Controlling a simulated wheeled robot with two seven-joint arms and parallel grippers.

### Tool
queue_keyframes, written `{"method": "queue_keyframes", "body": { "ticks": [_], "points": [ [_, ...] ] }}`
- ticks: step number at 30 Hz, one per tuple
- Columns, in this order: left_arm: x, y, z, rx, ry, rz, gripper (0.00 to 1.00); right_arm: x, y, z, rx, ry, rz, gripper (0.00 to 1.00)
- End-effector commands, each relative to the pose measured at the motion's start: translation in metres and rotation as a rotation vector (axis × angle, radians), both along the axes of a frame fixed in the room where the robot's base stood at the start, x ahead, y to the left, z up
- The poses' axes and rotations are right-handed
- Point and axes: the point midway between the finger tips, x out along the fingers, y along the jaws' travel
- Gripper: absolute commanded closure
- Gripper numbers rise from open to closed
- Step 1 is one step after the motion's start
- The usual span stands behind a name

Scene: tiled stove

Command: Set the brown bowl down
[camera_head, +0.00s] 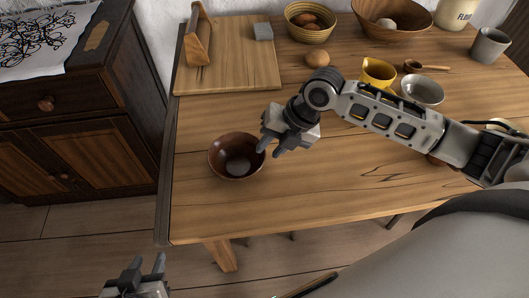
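A dark brown bowl (226,168) is upright at the left front part of the wooden table, and it looks empty. It appears to rest on the tabletop, though its underside is hidden. My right gripper (270,151) is at the bowl's right rim, pointing down and left. Its two fingers are apart, one over or against the rim and the other outside it; whether they touch the bowl is hard to tell. My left gripper (146,264) is open and empty, low in front of the table's left end.
A wooden board (240,65) with a wooden holder (197,38) and a grey block (263,31) lies behind. Table (330,200) is clear in front.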

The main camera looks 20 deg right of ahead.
Motion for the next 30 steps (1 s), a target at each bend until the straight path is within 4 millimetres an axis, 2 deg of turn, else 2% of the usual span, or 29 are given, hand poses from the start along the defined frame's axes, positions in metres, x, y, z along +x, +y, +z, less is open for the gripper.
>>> {"method": "queue_keyframes", "body": {
  "ticks": [1, 6, 12, 30],
  "points": [
    [0.000, 0.000, 0.000, 0.000, 0.000, 0.000, 0.64, -0.002, -0.006, 0.012, -0.004, -0.004, 0.000, 0.73],
    [0.000, 0.000, 0.000, 0.000, 0.000, 0.000, 0.64, -0.009, -0.020, 0.043, -0.003, -0.002, 0.000, 0.73],
    [0.000, 0.000, 0.000, -0.001, 0.000, -0.001, 0.64, -0.014, -0.029, 0.064, -0.001, 0.000, -0.001, 0.73],
    [-0.002, 0.000, -0.002, 0.000, 0.006, 0.000, 0.64, -0.015, -0.030, 0.068, 0.000, 0.001, 0.000, 0.73]
  ]
}}
